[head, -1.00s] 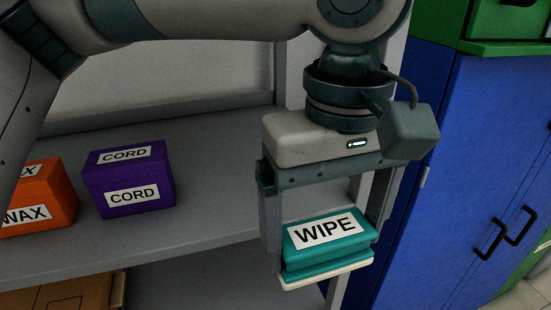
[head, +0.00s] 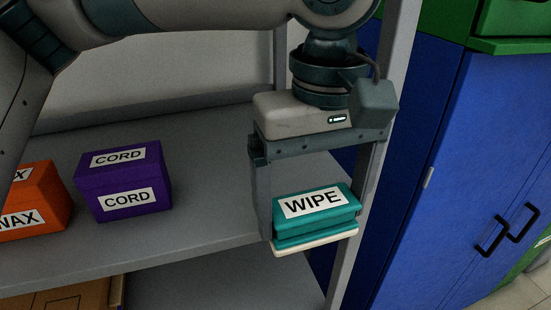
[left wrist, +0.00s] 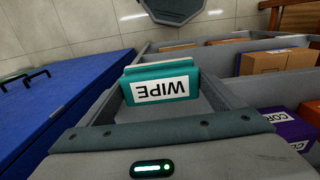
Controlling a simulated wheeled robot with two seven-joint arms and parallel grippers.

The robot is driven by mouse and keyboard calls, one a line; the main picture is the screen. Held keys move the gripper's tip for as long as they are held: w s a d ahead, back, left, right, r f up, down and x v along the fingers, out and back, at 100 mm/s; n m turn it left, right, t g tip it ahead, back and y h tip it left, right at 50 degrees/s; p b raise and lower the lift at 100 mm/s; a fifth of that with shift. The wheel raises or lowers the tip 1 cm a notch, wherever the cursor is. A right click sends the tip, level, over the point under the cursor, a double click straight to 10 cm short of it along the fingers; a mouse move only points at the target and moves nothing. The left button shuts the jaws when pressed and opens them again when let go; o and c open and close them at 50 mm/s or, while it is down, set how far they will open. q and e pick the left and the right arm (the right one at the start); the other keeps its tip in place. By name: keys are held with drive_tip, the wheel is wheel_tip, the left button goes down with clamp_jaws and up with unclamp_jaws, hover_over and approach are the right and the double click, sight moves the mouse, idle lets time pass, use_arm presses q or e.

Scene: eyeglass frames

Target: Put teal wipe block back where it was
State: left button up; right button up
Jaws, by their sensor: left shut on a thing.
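The teal wipe block (head: 316,208) has a white WIPE label on top and a cream layer underneath. My left gripper (head: 312,205) is shut on it and holds it level at the right end of the grey shelf (head: 215,215), near the front edge. Whether the block touches the shelf I cannot tell. In the left wrist view the block (left wrist: 162,85) sits between the fingers, its label upside down. My right gripper is in neither view.
A purple CORD block (head: 124,182) and an orange WAX block (head: 35,208) stand on the shelf to the left. A grey shelf post (head: 395,80) and a blue cabinet (head: 455,165) are on the right. Cardboard boxes (head: 70,297) lie on the level below.

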use_arm(q)
drive_tip(key=w, duration=0.2)
drive_tip(key=w+a+p, duration=0.1)
drive_tip(key=w, duration=0.1)
drive_tip(key=w+a+p, duration=0.1)
drive_tip(key=w, duration=0.1)
drive_tip(key=shift+w+r, duration=0.15)
drive_tip(key=shift+r, duration=0.05)
drive_tip(key=w, duration=0.2)
drive_tip(key=w+a+p, duration=0.1)
drive_tip(key=w, duration=0.1)
drive_tip(key=w+a+p, duration=0.1)
drive_tip(key=shift+w+f, duration=0.1)
drive_tip(key=shift+w, duration=0.3)
drive_tip(key=shift+w+a+f, duration=0.1)
drive_tip(key=shift+w, duration=0.25)
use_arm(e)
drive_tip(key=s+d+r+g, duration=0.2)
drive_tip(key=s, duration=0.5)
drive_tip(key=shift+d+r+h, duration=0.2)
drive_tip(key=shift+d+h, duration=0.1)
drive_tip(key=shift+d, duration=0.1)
use_arm(q)
drive_tip(key=shift+w, duration=0.1)
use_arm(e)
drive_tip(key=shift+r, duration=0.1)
